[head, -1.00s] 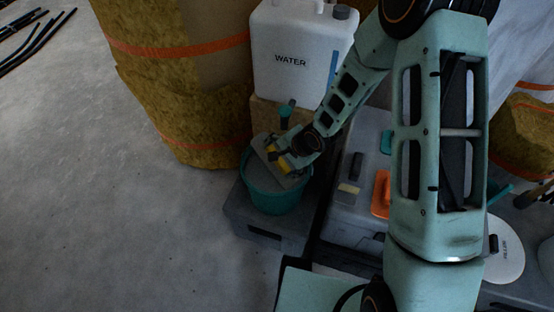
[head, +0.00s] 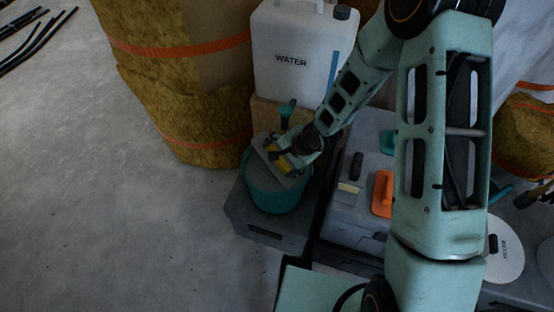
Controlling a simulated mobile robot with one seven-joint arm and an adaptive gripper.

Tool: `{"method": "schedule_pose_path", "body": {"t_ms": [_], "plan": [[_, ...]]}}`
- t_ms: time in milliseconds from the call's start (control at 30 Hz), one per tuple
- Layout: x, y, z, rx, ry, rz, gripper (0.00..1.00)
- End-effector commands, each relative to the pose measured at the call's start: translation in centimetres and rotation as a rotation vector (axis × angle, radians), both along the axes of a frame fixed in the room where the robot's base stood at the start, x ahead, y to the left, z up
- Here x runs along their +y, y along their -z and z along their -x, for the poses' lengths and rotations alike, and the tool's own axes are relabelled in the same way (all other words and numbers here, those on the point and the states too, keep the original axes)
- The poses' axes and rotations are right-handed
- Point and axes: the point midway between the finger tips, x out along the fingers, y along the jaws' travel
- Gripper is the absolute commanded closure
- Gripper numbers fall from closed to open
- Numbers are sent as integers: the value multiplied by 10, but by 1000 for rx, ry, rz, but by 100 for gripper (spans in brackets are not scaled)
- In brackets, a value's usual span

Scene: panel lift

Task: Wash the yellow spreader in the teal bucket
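The teal bucket (head: 272,194) stands on a dark grey case at the centre of the head view. The yellow spreader (head: 281,163) is at the bucket's mouth; its yellow handle lies at my gripper and a grey plate shows around it. My gripper (head: 282,160) is over the bucket, closed around the yellow handle. The fingertips are small and partly hidden. The plate covers much of the bucket's opening, so the inside of the bucket and any water are hidden.
A white WATER container (head: 291,60) stands right behind the bucket. An orange-handled tool (head: 382,194) lies on a grey box (head: 352,222) to the right. A white lid (head: 505,250) is farther right. Strapped insulation rolls (head: 180,90) stand behind left.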

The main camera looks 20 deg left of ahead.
Motion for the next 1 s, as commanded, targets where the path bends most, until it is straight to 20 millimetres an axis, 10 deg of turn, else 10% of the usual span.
{"method": "schedule_pose_path", "body": {"t_ms": [1000], "plan": [[0, -5, 0, 0, 2, -1, 54]]}}
